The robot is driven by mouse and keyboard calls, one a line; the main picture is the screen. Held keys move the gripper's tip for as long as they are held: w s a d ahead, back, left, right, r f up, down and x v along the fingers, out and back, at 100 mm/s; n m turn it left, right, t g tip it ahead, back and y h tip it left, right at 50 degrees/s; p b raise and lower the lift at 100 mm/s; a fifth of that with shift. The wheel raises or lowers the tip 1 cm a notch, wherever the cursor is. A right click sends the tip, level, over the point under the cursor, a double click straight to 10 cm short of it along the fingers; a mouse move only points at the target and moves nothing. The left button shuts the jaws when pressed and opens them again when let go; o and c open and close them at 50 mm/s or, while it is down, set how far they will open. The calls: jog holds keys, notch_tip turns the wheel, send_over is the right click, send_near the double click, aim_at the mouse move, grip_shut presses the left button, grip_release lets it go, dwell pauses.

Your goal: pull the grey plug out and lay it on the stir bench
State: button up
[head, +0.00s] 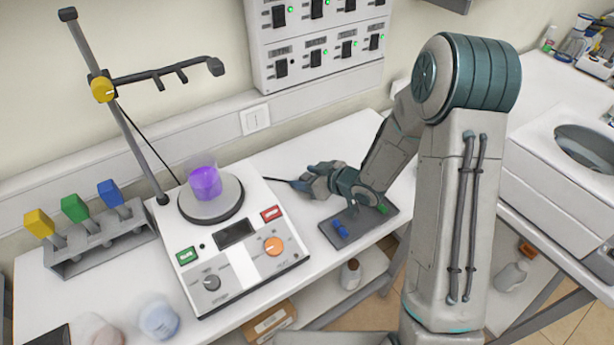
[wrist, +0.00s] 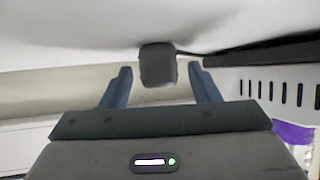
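The grey plug (wrist: 158,65) shows in the wrist view as a dark grey block with a dark cable leading off to the right. My gripper (wrist: 163,78) is open, with one finger on each side of the plug and a visible gap at both. In the head view my gripper (head: 312,181) is low over the white stir bench (head: 330,145), right of the stirrer (head: 235,240). A thin dark cable reaches its tip from the left. The plug's body cannot be made out there, and its socket is not clear.
A purple beaker (head: 205,183) stands on the stirrer's round plate. A dark grey tray (head: 357,225) with blue and green pieces lies in front of my gripper. A rack (head: 100,250) with coloured-handled tools stands at the left. A white wall plate (head: 255,119) is behind the bench.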

jog(key=v, duration=1.4)
jog(key=shift+f, duration=0.1)
